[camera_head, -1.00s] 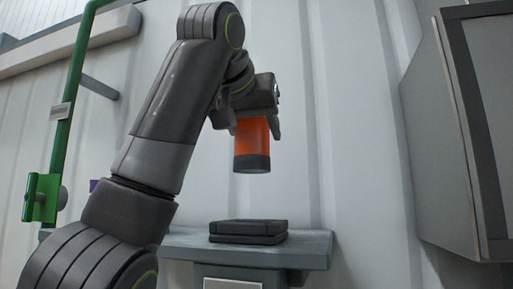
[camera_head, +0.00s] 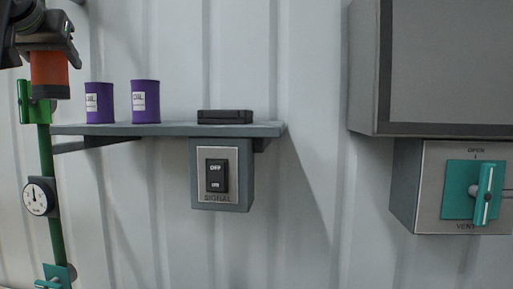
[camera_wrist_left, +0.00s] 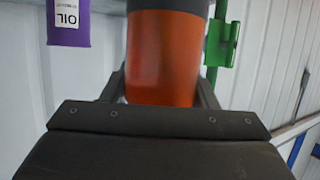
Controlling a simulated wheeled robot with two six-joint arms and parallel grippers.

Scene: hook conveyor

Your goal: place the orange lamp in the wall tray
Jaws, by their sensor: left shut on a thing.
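My left gripper (camera_head: 46,42) is at the top left of the head view, shut on the orange lamp (camera_head: 49,70). The lamp is an orange cylinder with a dark end, hanging upright in the head view with that end downward. In the left wrist view the lamp (camera_wrist_left: 163,58) sits between the two fingers (camera_wrist_left: 161,88). A flat black tray (camera_head: 225,117) rests on the right part of a grey wall shelf (camera_head: 180,130). The lamp is well left of the tray and apart from it. My right gripper is not in view.
Two purple oil cans (camera_head: 99,103) (camera_head: 145,101) stand on the shelf between lamp and tray. A green pipe (camera_head: 46,160) with a gauge (camera_head: 40,196) runs down the left. A signal switch box (camera_head: 220,175) hangs under the shelf. A grey cabinet (camera_head: 362,70) is at right.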

